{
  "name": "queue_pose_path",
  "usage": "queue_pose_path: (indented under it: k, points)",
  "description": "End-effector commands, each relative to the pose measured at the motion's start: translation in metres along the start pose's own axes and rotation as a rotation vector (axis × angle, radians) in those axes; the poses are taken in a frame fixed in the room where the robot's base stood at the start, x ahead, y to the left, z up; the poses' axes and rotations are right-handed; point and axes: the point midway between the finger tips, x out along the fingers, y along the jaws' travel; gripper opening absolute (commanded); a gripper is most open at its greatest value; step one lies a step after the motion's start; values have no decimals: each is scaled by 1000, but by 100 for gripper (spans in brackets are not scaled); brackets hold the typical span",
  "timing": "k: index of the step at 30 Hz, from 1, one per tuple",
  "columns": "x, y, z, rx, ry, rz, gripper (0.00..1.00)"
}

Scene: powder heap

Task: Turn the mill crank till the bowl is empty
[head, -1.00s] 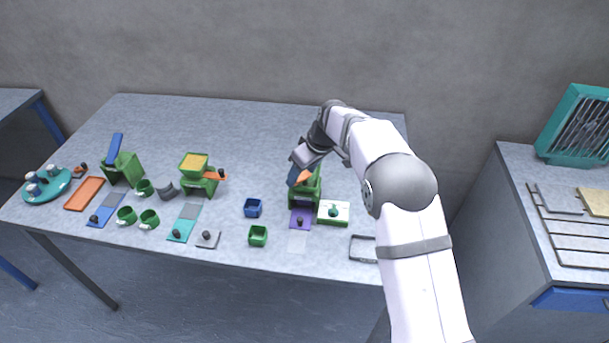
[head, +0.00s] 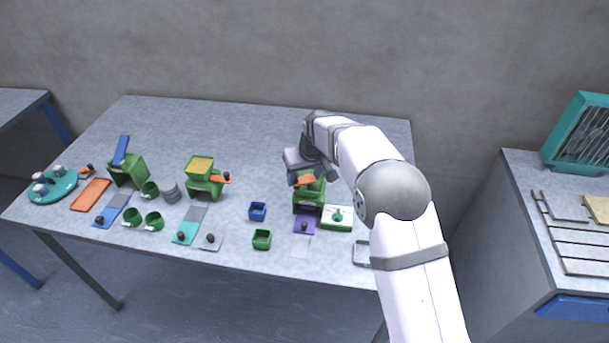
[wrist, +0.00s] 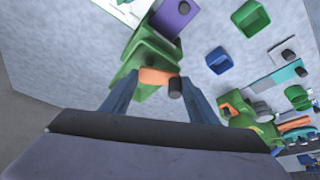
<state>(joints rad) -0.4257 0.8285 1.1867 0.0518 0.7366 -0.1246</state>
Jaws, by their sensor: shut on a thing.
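The green mill (head: 308,200) stands right of the table's middle, with an orange crank (head: 306,181) on top. My gripper (head: 298,178) is over this mill, reaching down from above. In the wrist view the crank (wrist: 156,76) and its dark knob (wrist: 175,88) lie between my two blue-grey fingers, which are shut on the crank's knob end. The mill's bowl is hidden behind my gripper, so its contents cannot be seen. A second green mill (head: 205,187) to the left holds yellow powder in its top and has its own orange crank (head: 218,181).
A purple plate (head: 305,222) lies in front of the mill, a white-green scale (head: 337,217) beside it. Blue (head: 257,211) and green (head: 262,239) boxes stand left of it. Several cups, plates and a third mill (head: 127,170) fill the left. The table's back is clear.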

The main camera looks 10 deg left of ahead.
Motion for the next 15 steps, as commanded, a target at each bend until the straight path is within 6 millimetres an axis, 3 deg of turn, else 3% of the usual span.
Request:
queue_pose_path:
  k: [4,5,7,15]
  points:
    - [-1,0,-2,3,5,-1,32]
    - [-1,0,-2,3,5,-1,59]
    - [-1,0,-2,2,4,-1,73]
    - [-1,0,-1,0,2,-1,73]
